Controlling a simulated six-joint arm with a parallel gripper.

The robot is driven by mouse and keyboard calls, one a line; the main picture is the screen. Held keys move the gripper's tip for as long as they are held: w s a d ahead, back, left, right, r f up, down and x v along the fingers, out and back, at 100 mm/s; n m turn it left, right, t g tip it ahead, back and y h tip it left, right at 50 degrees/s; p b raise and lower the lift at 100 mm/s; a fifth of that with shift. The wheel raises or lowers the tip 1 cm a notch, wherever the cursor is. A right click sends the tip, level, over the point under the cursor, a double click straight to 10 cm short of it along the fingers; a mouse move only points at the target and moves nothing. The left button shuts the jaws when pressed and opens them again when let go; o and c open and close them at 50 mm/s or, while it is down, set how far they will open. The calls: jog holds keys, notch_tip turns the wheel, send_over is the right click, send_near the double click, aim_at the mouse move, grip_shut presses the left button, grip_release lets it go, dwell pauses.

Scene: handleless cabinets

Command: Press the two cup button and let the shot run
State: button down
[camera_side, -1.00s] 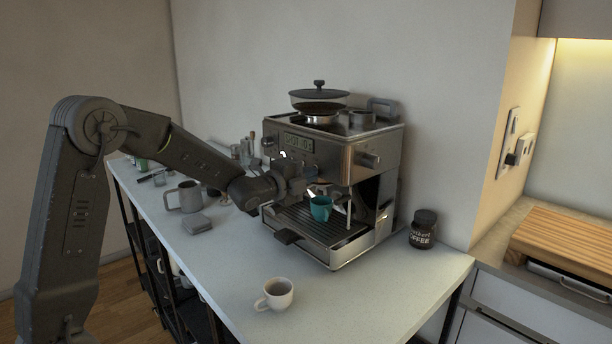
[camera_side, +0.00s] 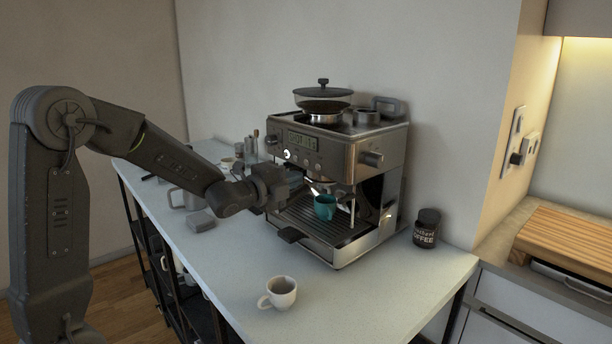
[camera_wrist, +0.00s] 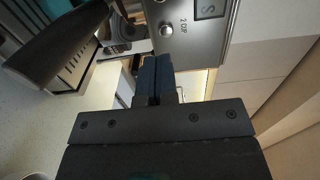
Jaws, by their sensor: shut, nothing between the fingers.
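The espresso machine (camera_side: 345,150) stands on the counter, with a display (camera_side: 302,141) and a row of round buttons on its front. A white-lit button (camera_side: 287,155) glows below the display. My gripper (camera_side: 296,184) is in front of the machine, below the button row, shut and empty. In the wrist view its blue-tipped fingers (camera_wrist: 156,72) are together, just below a round metal button (camera_wrist: 166,31) beside lettering like "2UP". I see a gap from the machine front there. The cup's inside is too small to read.
A white cup (camera_side: 278,292) stands at the counter's front edge. A coffee jar (camera_side: 426,228) is right of the machine. A dark handle (camera_wrist: 62,45) is close in the wrist view.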

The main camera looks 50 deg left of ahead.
jog(key=shift+s, duration=0.9)
jog(key=s+d+f+n+g, duration=0.1)
jog(key=s+d+n+g, duration=0.3)
jog(key=s, duration=0.5)
jog(key=s+d+f+n+g, duration=0.1)
jog(key=s+d+n+g, duration=0.3)
jog(key=s+n, duration=0.4)
jog(key=s+d+f+n+g, duration=0.1)
jog(key=s+d+n+g, duration=0.3)
jog(key=s, duration=0.5)
jog(key=shift+s+d+n, duration=0.3)
jog(key=shift+d+n, duration=0.55)
jog(key=shift+n, duration=0.15)
dwell(3.5)
